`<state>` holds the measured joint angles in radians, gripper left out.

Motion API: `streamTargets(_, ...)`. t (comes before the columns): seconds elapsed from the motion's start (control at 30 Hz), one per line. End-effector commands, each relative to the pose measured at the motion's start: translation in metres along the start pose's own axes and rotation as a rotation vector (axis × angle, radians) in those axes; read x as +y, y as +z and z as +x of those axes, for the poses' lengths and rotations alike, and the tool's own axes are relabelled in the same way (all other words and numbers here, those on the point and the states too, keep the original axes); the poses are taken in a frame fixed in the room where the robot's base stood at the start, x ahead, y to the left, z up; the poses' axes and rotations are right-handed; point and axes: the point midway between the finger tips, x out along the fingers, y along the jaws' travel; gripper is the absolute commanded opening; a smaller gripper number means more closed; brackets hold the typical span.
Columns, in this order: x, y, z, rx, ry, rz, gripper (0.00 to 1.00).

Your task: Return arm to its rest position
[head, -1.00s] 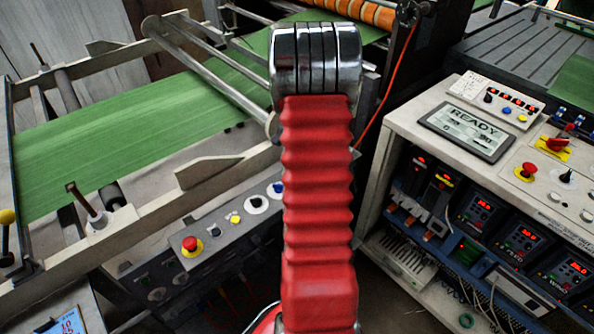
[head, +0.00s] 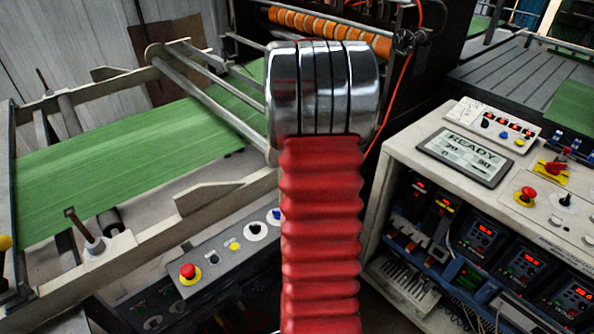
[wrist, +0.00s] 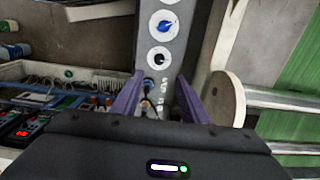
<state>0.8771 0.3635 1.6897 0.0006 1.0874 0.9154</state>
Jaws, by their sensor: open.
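My gripper (wrist: 158,90) shows in the wrist view with its two purple fingers apart and nothing between them. Beyond the fingers is a grey control strip (wrist: 172,75) with a blue knob (wrist: 166,25) and a black knob (wrist: 159,57). I cannot tell how far the fingers are from it. In the head view my arm's red bellows and chrome joint stand upright in the middle, and the gripper is hidden there.
A machine frame with a green web (head: 130,145) lies on the left, with a red button (head: 189,272) on its panel. A control console with a READY screen (head: 465,157) stands on the right. A roller with orange wrap (head: 325,27) is behind my arm.

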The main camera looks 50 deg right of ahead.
Motion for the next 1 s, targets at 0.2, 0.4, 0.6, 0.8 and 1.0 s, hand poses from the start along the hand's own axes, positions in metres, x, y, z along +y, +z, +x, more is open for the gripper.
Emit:
streamTargets(0.2, 0.0, 0.0, 0.0, 0.0, 0.0, 0.0, 0.4)
streamTargets(0.4, 0.0, 0.0, 0.0, 0.0, 0.0, 0.0, 0.4)
streamTargets(0.6, 0.0, 0.0, 0.0, 0.0, 0.0, -0.002, 0.4)
streamTargets(0.8, -0.001, -0.001, 0.0, 0.003, -0.004, -0.067, 0.4)
streamTargets(1.0, 0.008, 0.006, 0.015, -0.008, 0.009, -0.208, 0.4)
